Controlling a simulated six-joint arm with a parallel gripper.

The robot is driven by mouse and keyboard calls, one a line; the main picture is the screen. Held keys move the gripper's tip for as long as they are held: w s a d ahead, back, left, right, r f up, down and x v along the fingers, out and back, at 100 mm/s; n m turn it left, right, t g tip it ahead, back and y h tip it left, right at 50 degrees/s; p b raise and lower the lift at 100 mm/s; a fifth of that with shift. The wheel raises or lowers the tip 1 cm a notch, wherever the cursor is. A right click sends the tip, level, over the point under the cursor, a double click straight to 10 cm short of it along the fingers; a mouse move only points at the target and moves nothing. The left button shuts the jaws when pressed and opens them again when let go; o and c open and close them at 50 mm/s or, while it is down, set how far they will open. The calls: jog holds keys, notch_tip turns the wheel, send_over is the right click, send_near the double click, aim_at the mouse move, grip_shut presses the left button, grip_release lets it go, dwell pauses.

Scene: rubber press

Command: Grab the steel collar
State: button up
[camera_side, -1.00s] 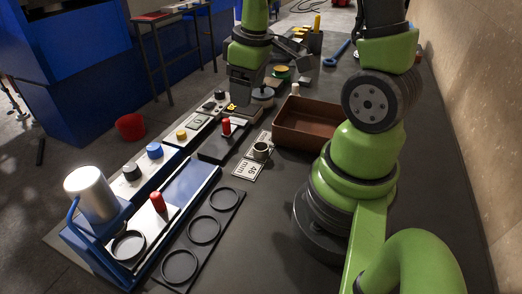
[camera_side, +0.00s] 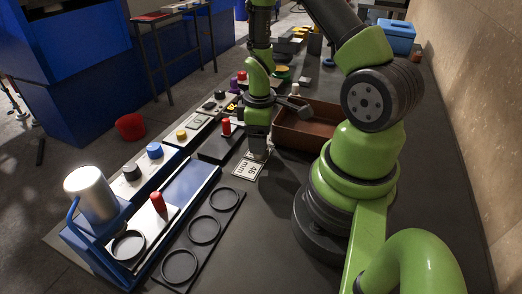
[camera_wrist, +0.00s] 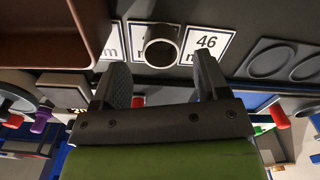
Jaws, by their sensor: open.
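The steel collar (camera_wrist: 161,45) is a short hollow ring. In the wrist view it stands on a white printed card, between that view's left and right finger lines and ahead of the fingertips. My gripper (camera_wrist: 161,74) is open, with nothing between its fingers. In the side view my gripper (camera_side: 257,150) points down over the row of cards and hides most or all of the collar. I cannot tell there how far the fingertips are above it.
A card marked 46 mm (camera_wrist: 207,41) lies beside the collar. A brown tray (camera_side: 312,140) stands close on the right. A black plate with round recesses (camera_side: 217,215) lies nearer. A blue press with a silver cylinder (camera_side: 92,195) and a red-knobbed block (camera_side: 227,128) are on the left.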

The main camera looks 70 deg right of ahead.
jog(key=shift+w+a+f, duration=0.1)
jog(key=shift+f, duration=1.65)
jog(key=c, duration=1)
